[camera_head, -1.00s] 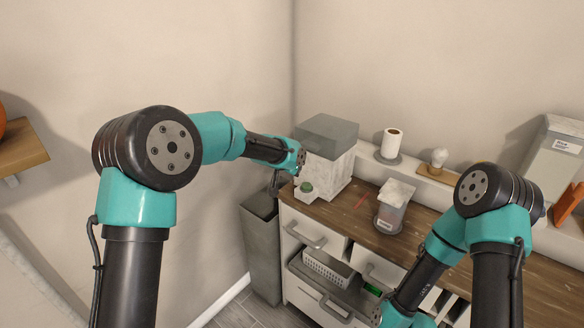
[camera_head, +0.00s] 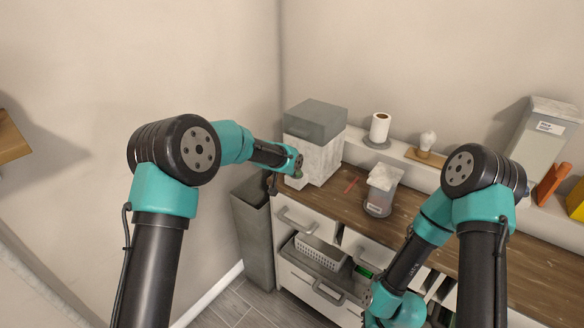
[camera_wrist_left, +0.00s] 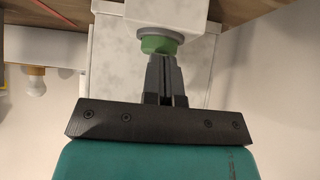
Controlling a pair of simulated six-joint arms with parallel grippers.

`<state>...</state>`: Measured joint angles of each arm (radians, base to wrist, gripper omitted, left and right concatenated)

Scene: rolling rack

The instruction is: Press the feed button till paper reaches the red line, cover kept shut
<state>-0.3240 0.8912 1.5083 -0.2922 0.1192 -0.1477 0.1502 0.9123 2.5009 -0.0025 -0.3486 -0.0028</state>
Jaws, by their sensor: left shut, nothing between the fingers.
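The paper dispenser (camera_head: 318,155) is a pale marbled box with a grey cover (camera_head: 316,119) that looks shut, at the back left corner of the wooden counter. Its green button (camera_head: 298,176) is mostly hidden by my left wrist in the head view. In the left wrist view the green button (camera_wrist_left: 158,45) sits in a grey ring. My left gripper (camera_wrist_left: 160,62) is shut and empty, its fingertips at the button; I cannot tell whether they press it. A red line (camera_head: 351,185) lies on the counter, with no paper clearly seen at it. My right gripper is out of view.
A clear labelled container (camera_head: 381,190) stands right of the red line. A paper roll (camera_head: 379,128) and a bulb (camera_head: 427,141) are on the ledge behind. A tall grey bin (camera_head: 254,230) stands left of the cabinet. An open drawer holds a white basket (camera_head: 319,253).

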